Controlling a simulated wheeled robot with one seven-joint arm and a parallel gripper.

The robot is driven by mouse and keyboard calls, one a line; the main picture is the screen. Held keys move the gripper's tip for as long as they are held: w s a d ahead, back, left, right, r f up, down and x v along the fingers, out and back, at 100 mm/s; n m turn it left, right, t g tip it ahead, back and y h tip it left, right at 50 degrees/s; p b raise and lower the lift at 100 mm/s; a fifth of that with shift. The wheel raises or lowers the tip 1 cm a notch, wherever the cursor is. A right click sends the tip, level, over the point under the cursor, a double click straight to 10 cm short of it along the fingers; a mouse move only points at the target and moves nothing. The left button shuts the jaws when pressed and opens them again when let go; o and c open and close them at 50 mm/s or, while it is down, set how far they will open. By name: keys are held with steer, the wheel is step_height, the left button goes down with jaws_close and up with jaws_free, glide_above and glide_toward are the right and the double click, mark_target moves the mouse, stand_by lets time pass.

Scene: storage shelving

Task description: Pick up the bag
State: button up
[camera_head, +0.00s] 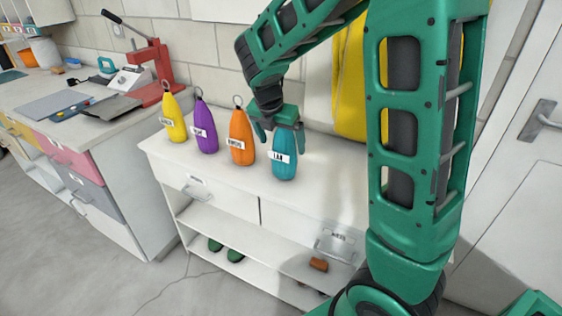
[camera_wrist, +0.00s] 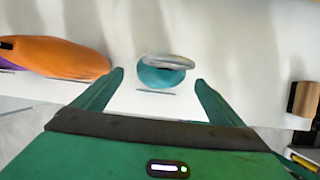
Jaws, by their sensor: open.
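Small bulging bags with white labels stand in a row on a white cabinet: yellow (camera_head: 175,125), purple (camera_head: 206,130), orange (camera_head: 241,130) and teal (camera_head: 286,168). The frames do not show which one the task means. My gripper (camera_head: 280,138) is open over the top of the teal bag, pointing down, and hides its upper end. In the wrist view the teal bag (camera_wrist: 160,77) with a grey ring at its top lies between my open fingers (camera_wrist: 159,82), with space on both sides. The orange bag (camera_wrist: 65,58) is to the left there.
The white cabinet top (camera_head: 330,188) is clear to the right of the teal bag. A large yellow item (camera_head: 349,85) is behind my arm by the wall. A red press (camera_head: 150,62) stands on the left counter. Green shoes (camera_head: 225,249) sit on the lower shelf.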

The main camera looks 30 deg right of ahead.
mark_target(283, 149)
steer(key=shift+x, duration=2.85)
steer(key=shift+c, duration=0.7)
steer(key=c, duration=1.3)
steer(key=shift+c, duration=0.2)
steer(key=shift+r, duration=0.15)
steer(key=shift+w+r, duration=0.1)
steer(key=shift+r, duration=0.2)
steer(key=v, duration=0.4)
steer(key=shift+w+r, duration=0.15)
steer(key=shift+w, duration=0.2)
steer(key=s+a+r, duration=0.1)
steer(key=a+r, duration=0.5)
steer(key=a, duration=0.4)
steer(key=shift+s+a, duration=0.2)
steer(key=shift+s, duration=0.2)
